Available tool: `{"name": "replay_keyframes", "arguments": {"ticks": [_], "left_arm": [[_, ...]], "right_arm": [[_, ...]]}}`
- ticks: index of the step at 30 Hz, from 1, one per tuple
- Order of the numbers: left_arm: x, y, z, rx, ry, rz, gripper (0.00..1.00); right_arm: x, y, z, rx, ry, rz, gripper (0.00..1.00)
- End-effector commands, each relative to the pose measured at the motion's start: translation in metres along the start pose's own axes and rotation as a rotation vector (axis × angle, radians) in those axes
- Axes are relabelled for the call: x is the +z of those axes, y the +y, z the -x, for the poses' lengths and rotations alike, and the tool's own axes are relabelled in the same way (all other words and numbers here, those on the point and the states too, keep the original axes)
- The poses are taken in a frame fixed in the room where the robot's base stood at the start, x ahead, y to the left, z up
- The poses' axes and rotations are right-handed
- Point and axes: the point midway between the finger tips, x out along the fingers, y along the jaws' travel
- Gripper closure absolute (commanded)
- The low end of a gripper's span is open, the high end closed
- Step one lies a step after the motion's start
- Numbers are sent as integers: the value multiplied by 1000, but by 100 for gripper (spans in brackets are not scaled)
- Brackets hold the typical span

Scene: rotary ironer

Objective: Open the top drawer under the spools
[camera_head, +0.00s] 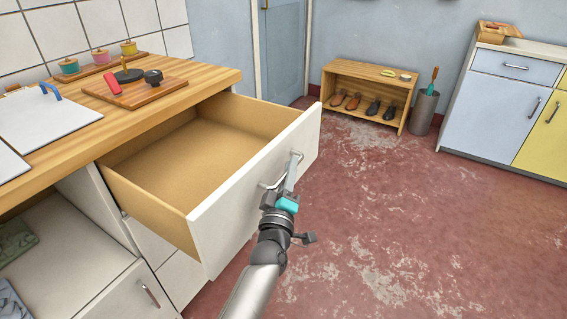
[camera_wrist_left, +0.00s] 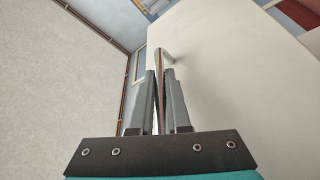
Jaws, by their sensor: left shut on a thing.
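The top drawer (camera_head: 255,195) is pulled far out from under the wooden counter, and its wooden inside is empty. Its white front carries a metal bar handle (camera_head: 268,186). My left gripper (camera_head: 288,180) is at that handle, shut on it. In the left wrist view the two grey fingers (camera_wrist_left: 162,100) stand on either side of the handle (camera_wrist_left: 158,62), close to the white drawer front (camera_wrist_left: 220,80). The spools (camera_head: 100,56) stand on a board at the back of the counter. My right gripper is not in view.
The counter (camera_head: 205,82) also holds a wooden board with a red item (camera_head: 112,83) and white panels. An open compartment and a lower front with a handle (camera_head: 149,294) are below. A shoe rack (camera_head: 368,90) stands at the back. The red floor (camera_head: 430,220) on the right is clear.

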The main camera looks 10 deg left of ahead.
Motion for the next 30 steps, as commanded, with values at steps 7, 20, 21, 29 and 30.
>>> {"name": "replay_keyframes", "arguments": {"ticks": [7, 20, 21, 29, 30], "left_arm": [[5, 2, 2, -1, -1, -2, 100], [4, 2, 2, -1, 0, -1, 73], [4, 2, 2, -1, 0, -1, 73], [4, 2, 5, -1, 0, -1, 73], [4, 3, 7, -1, 0, -1, 73]], "right_arm": [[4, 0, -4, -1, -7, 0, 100], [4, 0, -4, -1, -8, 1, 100], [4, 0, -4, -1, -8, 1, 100], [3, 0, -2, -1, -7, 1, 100], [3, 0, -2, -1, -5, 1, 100]]}}
